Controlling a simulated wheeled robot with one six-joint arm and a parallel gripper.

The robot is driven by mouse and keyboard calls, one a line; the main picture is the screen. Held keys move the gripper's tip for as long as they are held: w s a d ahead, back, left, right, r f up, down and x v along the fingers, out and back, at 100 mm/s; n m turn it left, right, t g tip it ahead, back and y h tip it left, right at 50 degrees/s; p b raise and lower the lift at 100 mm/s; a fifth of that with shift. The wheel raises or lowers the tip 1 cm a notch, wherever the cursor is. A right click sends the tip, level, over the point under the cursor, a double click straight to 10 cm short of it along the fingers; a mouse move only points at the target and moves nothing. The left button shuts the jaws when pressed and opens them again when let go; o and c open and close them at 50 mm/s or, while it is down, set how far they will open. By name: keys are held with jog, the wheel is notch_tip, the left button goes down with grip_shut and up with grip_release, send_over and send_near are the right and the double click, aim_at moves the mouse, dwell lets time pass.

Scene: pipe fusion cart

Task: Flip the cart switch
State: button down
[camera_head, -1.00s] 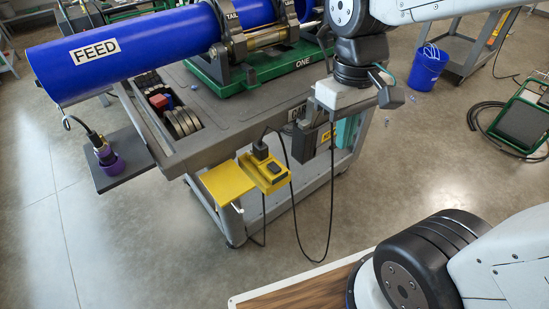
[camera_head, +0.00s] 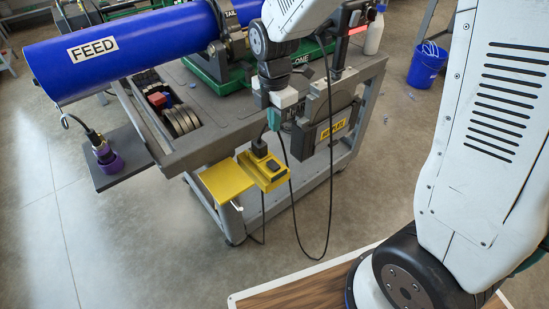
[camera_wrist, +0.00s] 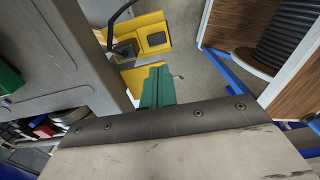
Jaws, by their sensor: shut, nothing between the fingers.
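The yellow switch box (camera_head: 262,171) is fixed to the cart's front side, with a yellow flap (camera_head: 228,180) standing out at its left. A dark switch (camera_head: 273,168) sits on the box, right of a black plug (camera_head: 260,150). My gripper (camera_head: 275,119) has teal fingers, is shut and empty, and is above the box, apart from it. In the wrist view, the gripper (camera_wrist: 157,85) points toward the yellow box (camera_wrist: 150,28), whose dark switch (camera_wrist: 157,39) shows past the fingertips. I cannot tell which way the switch is set.
The grey cart (camera_head: 205,150) carries a blue FEED pipe (camera_head: 130,48) and a green machine. A black cable (camera_head: 293,205) hangs from the plug. A dark unit with a yellow label (camera_head: 333,130) hangs right of the box.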

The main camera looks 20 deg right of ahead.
aim_at(275, 165)
dwell(0.4)
notch_tip(275, 165, down, 14)
dwell(0.5)
